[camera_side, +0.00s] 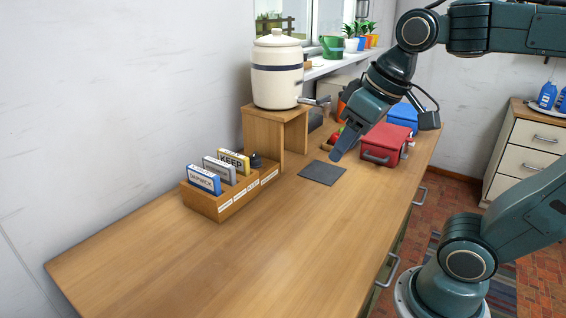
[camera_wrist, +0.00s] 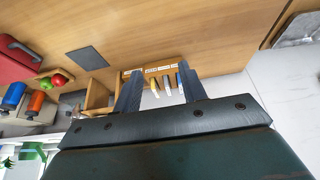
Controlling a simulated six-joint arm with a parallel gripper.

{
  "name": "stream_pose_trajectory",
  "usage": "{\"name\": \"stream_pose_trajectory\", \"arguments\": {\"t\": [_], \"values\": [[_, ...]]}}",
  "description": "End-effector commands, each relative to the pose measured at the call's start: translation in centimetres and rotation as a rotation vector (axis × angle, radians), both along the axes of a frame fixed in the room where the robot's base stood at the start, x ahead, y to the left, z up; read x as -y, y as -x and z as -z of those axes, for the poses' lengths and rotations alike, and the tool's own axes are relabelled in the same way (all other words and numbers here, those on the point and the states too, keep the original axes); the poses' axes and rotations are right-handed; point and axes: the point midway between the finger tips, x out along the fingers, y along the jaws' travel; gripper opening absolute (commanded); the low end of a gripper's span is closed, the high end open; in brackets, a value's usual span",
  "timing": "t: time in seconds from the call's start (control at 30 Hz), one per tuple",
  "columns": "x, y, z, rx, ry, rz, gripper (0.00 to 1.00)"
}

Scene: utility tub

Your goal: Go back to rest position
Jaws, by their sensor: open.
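My gripper (camera_side: 346,142) is in the air over the right part of the wooden counter, above and beside a dark square mat (camera_side: 322,173). In the wrist view my gripper (camera_wrist: 160,92) shows two dark fingers spread apart, with nothing between them but the distant background. The mat also shows in the wrist view (camera_wrist: 87,58), bare and away from the fingers. A wooden organizer (camera_side: 226,205) on the counter holds several upright packs, one labelled KEEP; it shows beyond the fingers in the wrist view (camera_wrist: 152,70).
A white crock (camera_side: 277,75) stands on a wooden stand (camera_side: 262,132) at the wall. The counter's front (camera_side: 270,262) is clear.

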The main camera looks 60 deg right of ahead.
Motion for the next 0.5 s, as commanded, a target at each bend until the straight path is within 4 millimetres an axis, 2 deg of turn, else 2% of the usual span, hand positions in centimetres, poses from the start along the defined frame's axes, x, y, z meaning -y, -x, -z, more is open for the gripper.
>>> {"name": "stream_pose_trajectory", "arguments": {"t": [0.03, 0.2, 0.5], "values": [[0.0, 1.1, 0.7, 0.014, -0.001, 0.000, 0.41], [-0.1, 3.6, 2.7, 0.046, -0.002, -0.001, 0.41], [-0.1, 4.9, 4.1, 0.064, -0.003, -0.001, 0.41]]}}
